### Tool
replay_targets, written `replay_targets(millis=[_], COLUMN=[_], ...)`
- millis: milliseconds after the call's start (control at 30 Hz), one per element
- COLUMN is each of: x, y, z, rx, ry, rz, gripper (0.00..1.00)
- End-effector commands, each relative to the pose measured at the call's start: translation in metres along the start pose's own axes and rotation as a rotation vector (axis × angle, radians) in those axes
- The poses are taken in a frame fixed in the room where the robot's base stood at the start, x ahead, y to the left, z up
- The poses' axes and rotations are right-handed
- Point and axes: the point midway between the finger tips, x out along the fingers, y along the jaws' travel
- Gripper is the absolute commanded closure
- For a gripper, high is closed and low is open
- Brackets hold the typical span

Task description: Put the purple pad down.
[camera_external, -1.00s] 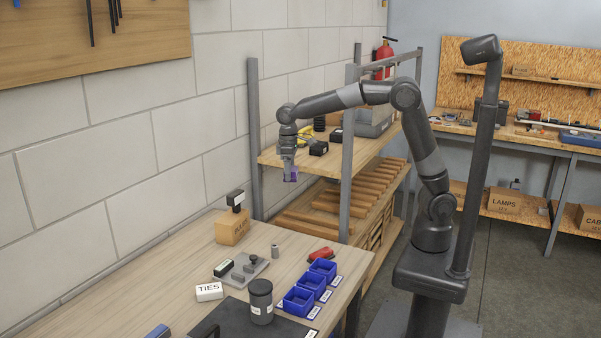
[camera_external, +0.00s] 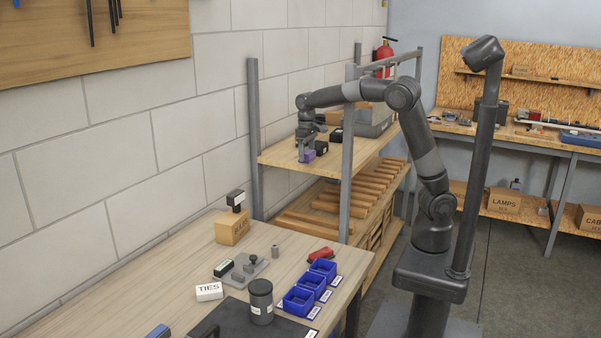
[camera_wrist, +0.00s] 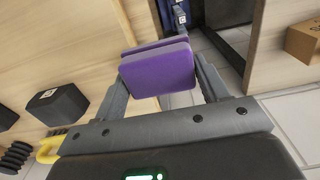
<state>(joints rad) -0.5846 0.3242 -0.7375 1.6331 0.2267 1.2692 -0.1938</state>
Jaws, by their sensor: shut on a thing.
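In the external view the purple pad (camera_external: 308,156) shows small below my gripper (camera_external: 306,150), over the front part of the wooden upper shelf (camera_external: 283,157). The pad looks close to the shelf board. I cannot tell whether it touches.
Black boxes (camera_wrist: 58,104) and a yellow-handled item (camera_wrist: 49,149) are on the shelf near my gripper. A grey post (camera_external: 347,165) stands at the shelf's front.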

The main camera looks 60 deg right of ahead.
Motion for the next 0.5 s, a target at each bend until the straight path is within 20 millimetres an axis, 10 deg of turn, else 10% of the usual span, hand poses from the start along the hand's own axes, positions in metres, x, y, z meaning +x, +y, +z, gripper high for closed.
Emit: replay_targets(millis=[233, 500], x=[0.015, 0.049], y=[-0.03, -0.117], z=[0.003, 0.022], rx=[-0.019, -0.077], ry=[-0.013, -0.027], rz=[-0.001, 0.003], gripper=[0.56, 0.56])
